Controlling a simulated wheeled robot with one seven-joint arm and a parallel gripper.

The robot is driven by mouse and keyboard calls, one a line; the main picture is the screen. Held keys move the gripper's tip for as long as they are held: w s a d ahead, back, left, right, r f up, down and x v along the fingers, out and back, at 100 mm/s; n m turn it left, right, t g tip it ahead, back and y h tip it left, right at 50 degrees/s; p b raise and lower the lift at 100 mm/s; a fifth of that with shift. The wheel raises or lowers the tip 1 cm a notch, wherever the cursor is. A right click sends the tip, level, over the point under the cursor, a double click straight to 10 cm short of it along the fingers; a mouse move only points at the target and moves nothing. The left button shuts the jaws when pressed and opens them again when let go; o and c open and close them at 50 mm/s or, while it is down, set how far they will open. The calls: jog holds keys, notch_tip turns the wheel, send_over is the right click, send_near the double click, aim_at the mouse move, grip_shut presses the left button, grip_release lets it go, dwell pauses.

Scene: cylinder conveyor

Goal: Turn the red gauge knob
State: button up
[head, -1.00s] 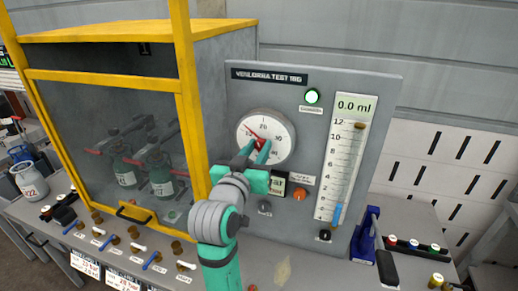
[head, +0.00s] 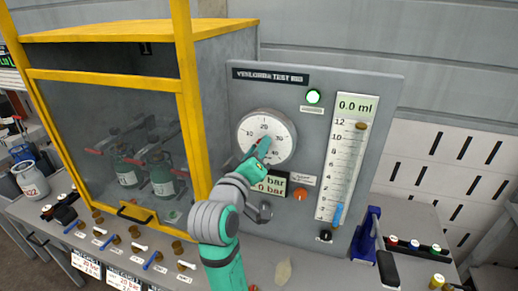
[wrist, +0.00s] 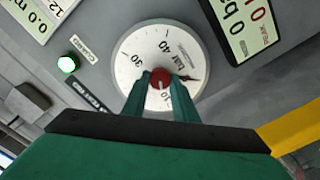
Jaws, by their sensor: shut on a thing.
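The round white gauge (head: 281,148) sits on the upright grey test panel (head: 370,110). In the wrist view the gauge dial (wrist: 130,70) shows a red knob (wrist: 160,78) at its centre, with a dark and red pointer beside it. My gripper (wrist: 160,90) has its two green fingers on either side of the red knob and is shut on it. In the head view my gripper (head: 259,150) reaches the gauge from below and covers the knob and part of the dial.
A green lamp (head: 314,96), an orange button (head: 300,194) and a 0.0 ml scale (head: 347,150) are on the panel. A yellow-framed cabinet (head: 186,100) stands close on the left. A bench with several valves (head: 120,240) lies below.

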jog(key=shift+f, duration=0.1)
dwell(0.4)
jog(key=o, duration=1)
jog(key=shift+o, duration=0.2)
jog(key=v, duration=1.1)
